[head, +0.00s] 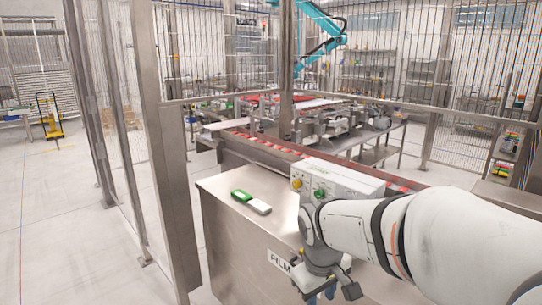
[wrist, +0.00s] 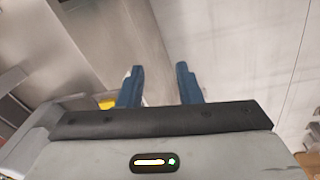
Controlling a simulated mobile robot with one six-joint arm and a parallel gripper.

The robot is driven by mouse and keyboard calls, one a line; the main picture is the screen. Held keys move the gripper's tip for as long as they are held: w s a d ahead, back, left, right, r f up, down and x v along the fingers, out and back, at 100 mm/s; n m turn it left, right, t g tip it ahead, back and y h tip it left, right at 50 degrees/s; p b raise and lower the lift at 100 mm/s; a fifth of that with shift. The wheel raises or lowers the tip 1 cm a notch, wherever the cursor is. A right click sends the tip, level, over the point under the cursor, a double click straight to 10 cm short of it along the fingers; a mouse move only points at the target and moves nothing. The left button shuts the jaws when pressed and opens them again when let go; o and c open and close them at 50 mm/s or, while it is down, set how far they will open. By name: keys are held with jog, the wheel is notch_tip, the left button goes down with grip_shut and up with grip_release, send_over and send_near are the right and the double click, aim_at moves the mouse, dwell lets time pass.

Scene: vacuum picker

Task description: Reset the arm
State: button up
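My arm comes in from the right in the head view, and my gripper (head: 328,292) hangs low in front of the steel cabinet, near the bottom edge. In the wrist view my gripper (wrist: 160,88) shows two blue fingers with a clear gap between them. It is open and nothing is between the fingers. In the head view the fingertips are partly cut off by the frame.
A steel cabinet (head: 240,240) stands beside my gripper. On its top lie a green and white object (head: 250,201) and a control box (head: 335,181) with knobs. Mesh fencing with steel posts (head: 165,150) rises behind and left. Floor (head: 60,220) at left is clear.

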jog(key=s+d+m+t+y, duration=0.1)
jog(key=s+d+m, duration=0.4)
jog(key=s, duration=0.6)
jog(key=shift+m, duration=0.4)
jog(key=shift+w+a+r, duration=0.1)
dwell(1.1)
